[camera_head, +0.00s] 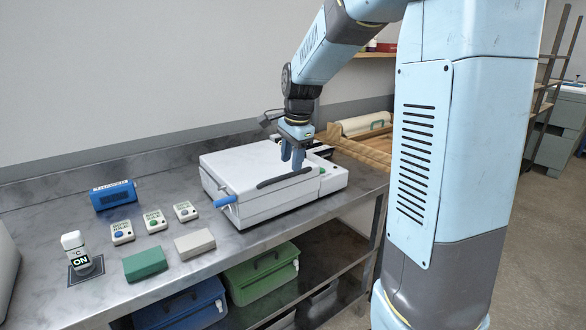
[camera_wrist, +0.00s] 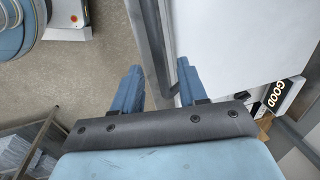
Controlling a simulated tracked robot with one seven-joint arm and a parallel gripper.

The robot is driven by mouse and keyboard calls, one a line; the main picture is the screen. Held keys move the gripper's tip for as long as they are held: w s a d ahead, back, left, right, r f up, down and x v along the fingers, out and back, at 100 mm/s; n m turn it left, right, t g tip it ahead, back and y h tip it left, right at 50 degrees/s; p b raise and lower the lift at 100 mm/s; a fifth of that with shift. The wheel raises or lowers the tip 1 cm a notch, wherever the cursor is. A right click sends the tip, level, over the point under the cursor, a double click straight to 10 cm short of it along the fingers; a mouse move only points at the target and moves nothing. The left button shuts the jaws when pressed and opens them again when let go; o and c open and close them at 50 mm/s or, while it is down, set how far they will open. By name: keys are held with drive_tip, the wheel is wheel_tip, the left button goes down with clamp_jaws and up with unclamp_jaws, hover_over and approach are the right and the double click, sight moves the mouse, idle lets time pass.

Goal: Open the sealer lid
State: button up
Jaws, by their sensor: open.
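The sealer is a white box (camera_head: 262,205) on the metal bench, with its flat white lid (camera_head: 235,160) down. A dark handle bar (camera_head: 286,178) runs along the lid's front edge. My gripper (camera_head: 292,165) is open and points down at the handle. In the wrist view, the dark handle (camera_wrist: 150,45) runs between the two blue fingertips of my gripper (camera_wrist: 158,72), with the white lid (camera_wrist: 240,45) to the right. I cannot tell whether a finger touches the handle. A blue lever (camera_head: 226,201) sticks out at the sealer's left front corner, and a green button (camera_head: 322,171) sits at its right.
Left of the sealer are a blue box (camera_head: 113,195), several small button boxes (camera_head: 153,220), a green block (camera_head: 145,264), a grey block (camera_head: 194,243) and an ON switch (camera_head: 77,250). Green (camera_head: 262,275) and blue (camera_head: 180,308) bins stand below. A wooden tray (camera_head: 355,150) is behind right.

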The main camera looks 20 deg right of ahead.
sight(291, 173)
drive_tip(key=shift+w+a+f, duration=0.1)
drive_tip(key=shift+w+f, duration=0.05)
drive_tip(key=shift+f, duration=0.75)
drive_tip(key=shift+w+f, duration=0.15)
drive_tip(key=shift+f, duration=0.75)
clamp_jaws()
drive_tip(key=shift+r, duration=0.1)
